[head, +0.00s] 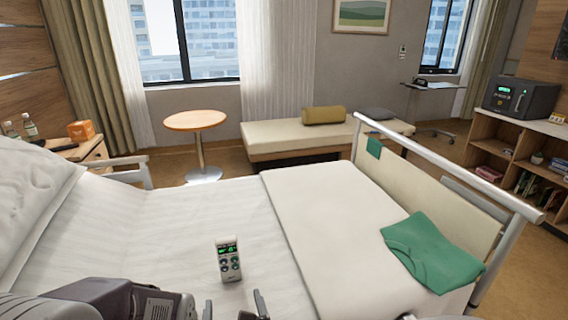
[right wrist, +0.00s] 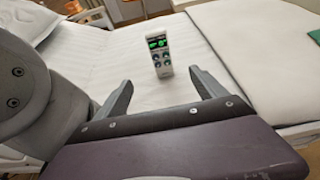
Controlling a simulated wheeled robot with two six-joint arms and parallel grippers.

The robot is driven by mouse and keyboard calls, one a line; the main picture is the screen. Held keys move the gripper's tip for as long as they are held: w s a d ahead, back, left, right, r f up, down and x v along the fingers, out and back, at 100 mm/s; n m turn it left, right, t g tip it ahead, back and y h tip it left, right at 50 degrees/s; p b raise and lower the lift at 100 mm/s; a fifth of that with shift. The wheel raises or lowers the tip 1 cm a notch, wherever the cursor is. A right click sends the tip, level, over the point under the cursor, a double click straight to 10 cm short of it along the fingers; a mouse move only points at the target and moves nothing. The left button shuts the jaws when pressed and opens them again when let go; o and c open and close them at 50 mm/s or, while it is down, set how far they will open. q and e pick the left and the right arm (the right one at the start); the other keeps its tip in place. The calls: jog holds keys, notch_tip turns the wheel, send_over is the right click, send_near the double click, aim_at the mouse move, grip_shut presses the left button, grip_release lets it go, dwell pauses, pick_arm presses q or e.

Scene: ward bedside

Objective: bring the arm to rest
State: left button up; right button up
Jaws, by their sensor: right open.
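My right gripper (head: 233,304) is at the bottom middle of the head view, with its two fingers spread apart and nothing between them. In the right wrist view, the open fingers (right wrist: 160,84) point toward a white handheld control (right wrist: 161,53) with a green lit display. The control (head: 229,261) is on the white bed sheet, beyond the fingertips and apart from them. Grey arm parts of mine fill the bottom left of the head view. My left gripper cannot be made out.
The bed (head: 150,235) fills the foreground, with a metal rail (head: 450,165) at its foot. A green folded cloth (head: 435,252) lies at the foot end. A round table (head: 195,121), a bench (head: 290,137) and a bedside cabinet (head: 92,152) stand beyond the bed.

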jog(key=w+d+f+m+g+h, duration=0.1)
jog(key=w+d+m+h, duration=0.35)
jog(key=d, duration=0.75)
jog(key=w+d+m+g+h, duration=0.1)
jog(key=w+d+m+h, duration=0.35)
jog(key=d, duration=0.75)
jog(key=s+d+f+m+g+h, duration=0.1)
jog(key=s+d+f+m+g, duration=0.25)
jog(key=d, duration=0.25)
jog(key=s+d+f+m+g+h, duration=0.2)
jog(key=s+d+m, duration=0.1)
jog(key=d+m, duration=0.2)
jog(key=s+a+f+m+g+y, duration=0.2)
jog(key=s+f+m+g+y, duration=0.45)
jog(key=s+m, duration=0.7)
jog(key=w+a+r+m+t+y+p, duration=0.25)
jog(key=w+a+m, duration=0.25)
jog(key=m, duration=0.4)
pick_arm(q)
notch_tip(320, 180, up, 25)
jog(key=p, duration=2.2)
jog(key=shift+s, duration=0.3)
pick_arm(e)
notch_tip(320, 180, up, 21)
jog(key=shift+s+d+r+n+h, duration=0.15)
jog(key=shift+s+r+n+h, duration=0.05)
jog(key=shift+n+h, duration=0.1)
